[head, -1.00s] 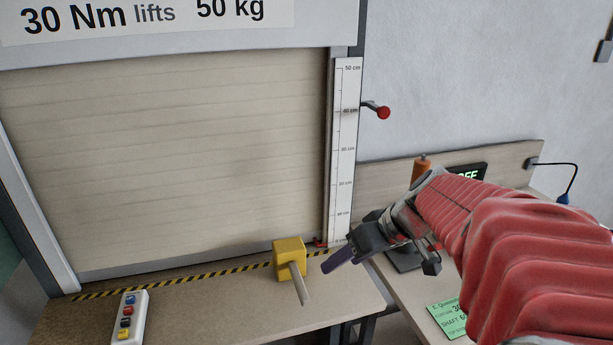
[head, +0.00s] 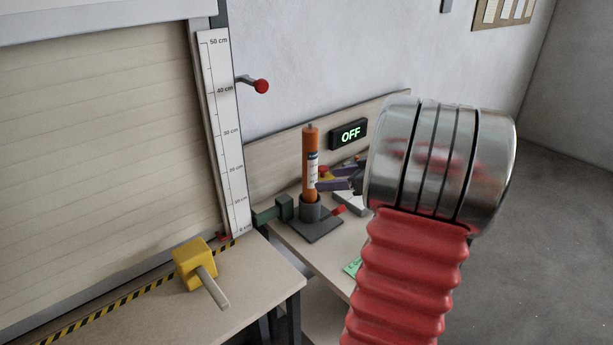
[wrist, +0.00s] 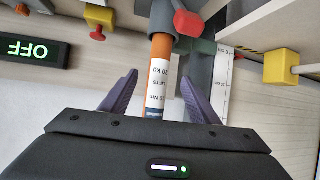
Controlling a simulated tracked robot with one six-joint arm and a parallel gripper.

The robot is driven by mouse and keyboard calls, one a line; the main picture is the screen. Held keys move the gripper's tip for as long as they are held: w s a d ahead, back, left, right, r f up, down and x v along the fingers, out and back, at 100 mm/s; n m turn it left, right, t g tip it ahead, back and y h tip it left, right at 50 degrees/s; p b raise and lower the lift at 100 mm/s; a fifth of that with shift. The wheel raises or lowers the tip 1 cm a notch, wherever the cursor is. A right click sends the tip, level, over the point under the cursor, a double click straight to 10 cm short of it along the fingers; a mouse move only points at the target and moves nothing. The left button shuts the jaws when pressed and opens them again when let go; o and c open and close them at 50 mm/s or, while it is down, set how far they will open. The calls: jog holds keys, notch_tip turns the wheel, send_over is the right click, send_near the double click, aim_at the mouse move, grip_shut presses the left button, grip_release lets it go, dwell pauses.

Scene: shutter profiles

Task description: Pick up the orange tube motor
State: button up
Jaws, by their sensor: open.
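The orange tube motor (head: 310,158) stands upright in a dark grey round holder (head: 310,208) on a flat base on the right-hand bench. It carries a white printed label. In the wrist view the tube (wrist: 160,70) appears upside down, with its label between the two purple fingers of my gripper (wrist: 160,98). The fingers are open, one to each side of the tube, and I see no contact. In the head view my gripper (head: 335,185) is at the tube's right, partly hidden behind my arm.
A green clamp (head: 284,208) and a red-tipped lever (head: 338,210) sit by the holder. An OFF display (head: 348,134) is on the backboard behind. A yellow block with a rod (head: 195,264) lies on the left bench. A red-knobbed lever (head: 261,86) sticks out above.

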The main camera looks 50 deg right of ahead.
aim_at(315, 181)
jog(key=x, duration=0.8)
jog(key=shift+w+a+f, duration=0.1)
jog(key=shift+w, duration=0.15)
jog(key=x, duration=0.5)
jog(key=shift+f, duration=0.25)
jog(key=shift+s, duration=0.1)
jog(key=shift+c, duration=0.2)
dwell(0.3)
grip_shut()
dwell(0.5)
